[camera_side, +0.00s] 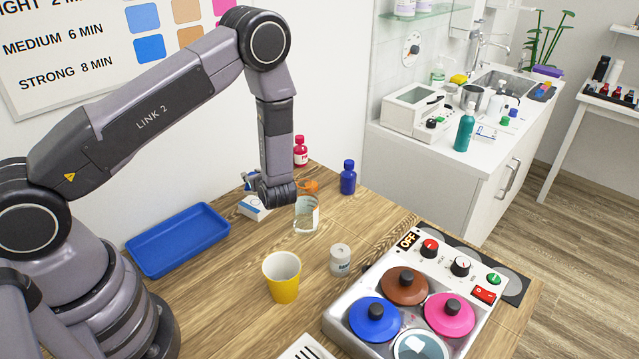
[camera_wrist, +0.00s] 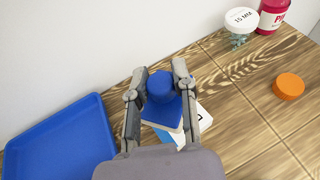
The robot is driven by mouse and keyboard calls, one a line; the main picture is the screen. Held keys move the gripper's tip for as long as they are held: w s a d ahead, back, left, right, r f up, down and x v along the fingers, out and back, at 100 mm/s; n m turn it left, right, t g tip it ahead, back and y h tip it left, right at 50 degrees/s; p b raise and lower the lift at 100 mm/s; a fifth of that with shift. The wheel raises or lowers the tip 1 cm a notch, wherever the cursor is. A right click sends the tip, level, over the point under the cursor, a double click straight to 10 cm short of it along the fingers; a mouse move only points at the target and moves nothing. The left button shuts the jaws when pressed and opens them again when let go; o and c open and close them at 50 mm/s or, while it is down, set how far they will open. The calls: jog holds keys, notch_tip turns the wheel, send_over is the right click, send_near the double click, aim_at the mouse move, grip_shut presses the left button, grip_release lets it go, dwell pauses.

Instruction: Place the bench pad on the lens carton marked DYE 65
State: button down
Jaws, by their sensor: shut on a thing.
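My gripper (camera_wrist: 157,92) is shut on the bench pad (camera_wrist: 161,88), a blue piece with a round knob and a flat, pale-edged base. In the side view my gripper (camera_side: 265,190) largely hides it; a little blue (camera_side: 250,179) shows beside the fingers. A white carton with a blue strip (camera_side: 254,207) lies on the table below the gripper. In the wrist view the carton (camera_wrist: 205,116) shows partly under and right of the pad, with only part of its marking visible, so I cannot read DYE 65. I cannot tell whether pad and carton touch.
A blue tray (camera_side: 180,238) lies left of the carton. A clear glass jar (camera_side: 306,215) and an orange cap (camera_wrist: 289,86) are to the right. A red bottle (camera_side: 300,151), a blue bottle (camera_side: 348,177), a yellow cup (camera_side: 283,283) and a pot heater (camera_side: 340,325) stand around.

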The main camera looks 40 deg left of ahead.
jog(key=shift+f, duration=2)
jog(key=shift+f, duration=0.1)
jog(key=c, duration=0.9)
grip_release()
